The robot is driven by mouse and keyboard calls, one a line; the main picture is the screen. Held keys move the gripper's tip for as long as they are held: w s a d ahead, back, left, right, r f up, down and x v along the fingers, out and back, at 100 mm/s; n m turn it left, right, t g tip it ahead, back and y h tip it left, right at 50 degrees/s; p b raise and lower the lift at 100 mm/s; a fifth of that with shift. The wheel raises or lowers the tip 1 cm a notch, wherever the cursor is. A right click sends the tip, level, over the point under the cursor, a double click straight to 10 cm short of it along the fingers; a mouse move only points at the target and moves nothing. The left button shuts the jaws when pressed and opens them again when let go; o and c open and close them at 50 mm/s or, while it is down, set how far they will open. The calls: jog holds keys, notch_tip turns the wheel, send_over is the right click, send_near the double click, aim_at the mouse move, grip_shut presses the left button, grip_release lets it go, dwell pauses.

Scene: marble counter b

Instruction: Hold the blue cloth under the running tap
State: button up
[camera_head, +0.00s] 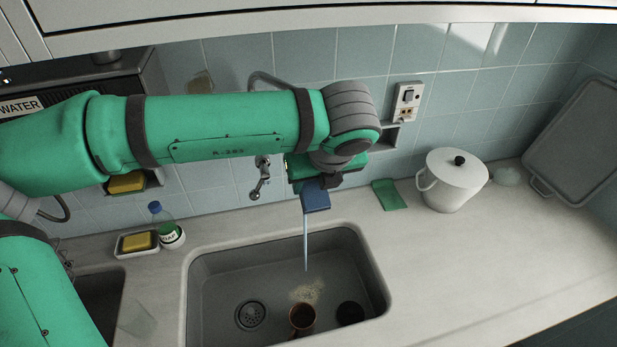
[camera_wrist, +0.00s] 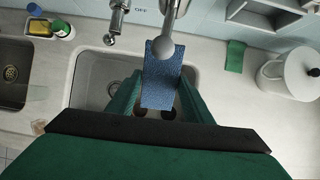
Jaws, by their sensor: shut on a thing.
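My gripper (camera_head: 314,180) is shut on the blue cloth (camera_head: 316,200) and holds it above the sink (camera_head: 215,290). In the wrist view the cloth (camera_wrist: 162,75) lies between the two green fingers, and the tap's spout end (camera_wrist: 163,44) overlaps its upper part. In the head view the tap (camera_head: 262,77) is mostly hidden behind my arm. A thin stream of water (camera_head: 306,245) falls from below the cloth into the sink. I cannot see the water between spout and cloth.
A brown cup (camera_head: 302,317) stands in the sink near the drain. A soap bottle (camera_head: 168,232) and a sponge dish (camera_head: 122,250) stand on the left. A green cloth (camera_head: 389,195), a white lidded pot (camera_head: 452,185) and a leaning grey tray (camera_head: 580,140) are on the right. The right counter front is clear.

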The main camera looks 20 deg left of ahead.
jog(key=shift+s+d, duration=0.8)
jog(key=shift+s, duration=0.35)
jog(key=shift+s+d, duration=0.8)
jog(key=shift+s, duration=0.3)
send_near(319, 206)
jog(key=shift+s+d+f, duration=0.6)
jog(key=shift+s+d, duration=0.1)
jog(key=shift+s, duration=0.2)
dwell(0.3)
